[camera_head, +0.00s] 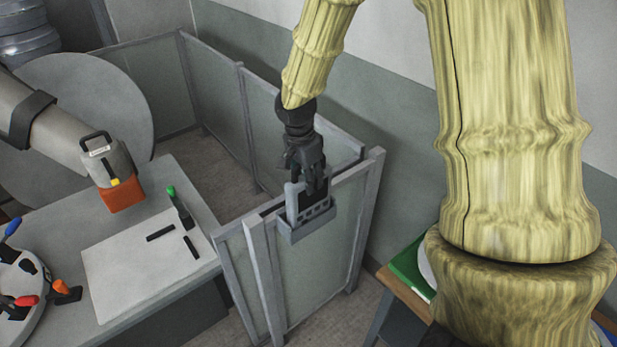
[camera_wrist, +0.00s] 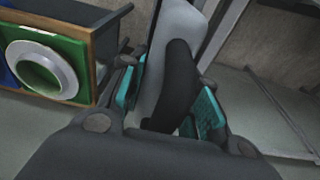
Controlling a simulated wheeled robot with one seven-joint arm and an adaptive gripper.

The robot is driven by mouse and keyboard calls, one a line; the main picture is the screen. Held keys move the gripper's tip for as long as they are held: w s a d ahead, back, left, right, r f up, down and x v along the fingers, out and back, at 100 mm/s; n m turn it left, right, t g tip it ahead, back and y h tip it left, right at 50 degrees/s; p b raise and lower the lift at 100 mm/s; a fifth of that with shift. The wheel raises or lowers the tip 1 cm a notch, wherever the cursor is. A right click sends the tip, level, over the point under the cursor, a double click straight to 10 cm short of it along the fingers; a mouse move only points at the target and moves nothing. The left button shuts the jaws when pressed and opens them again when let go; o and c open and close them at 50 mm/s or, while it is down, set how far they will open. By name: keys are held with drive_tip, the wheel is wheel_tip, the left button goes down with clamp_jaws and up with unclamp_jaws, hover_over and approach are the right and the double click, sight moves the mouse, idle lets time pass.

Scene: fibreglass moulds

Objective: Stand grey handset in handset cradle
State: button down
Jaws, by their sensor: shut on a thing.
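The grey handset cradle (camera_head: 306,224) hangs on the face of a partition panel, with several slots along its front. My gripper (camera_head: 306,172) is directly above the cradle, pointing down. In the wrist view my gripper (camera_wrist: 170,100) has teal pads on either side of a light grey handset (camera_wrist: 177,38) with a dark curved part in front of it. In the head view the light grey handset (camera_head: 292,203) is roughly upright at the left of the cradle. The fingers partly hide it, and I cannot tell whether its lower end is seated in a slot.
Low partition panels (camera_head: 312,262) surround the cradle. At left, a table bears a white sheet (camera_head: 150,262), dark bars and a green-topped item (camera_head: 178,205); an orange-ended grey machine (camera_head: 120,193) hangs above. A wooden stand with a green tray (camera_head: 408,266) is at right.

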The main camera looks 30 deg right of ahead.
drive_tip(key=c, duration=1)
unclamp_jaws()
drive_tip(key=shift+o, duration=0.2)
drive_tip(key=r, duration=0.4)
drive_tip(key=a+r, duration=0.1)
drive_tip(key=r, duration=0.7)
drive_tip(key=shift+a, duration=0.35)
drive_tip(key=shift+s, duration=0.1)
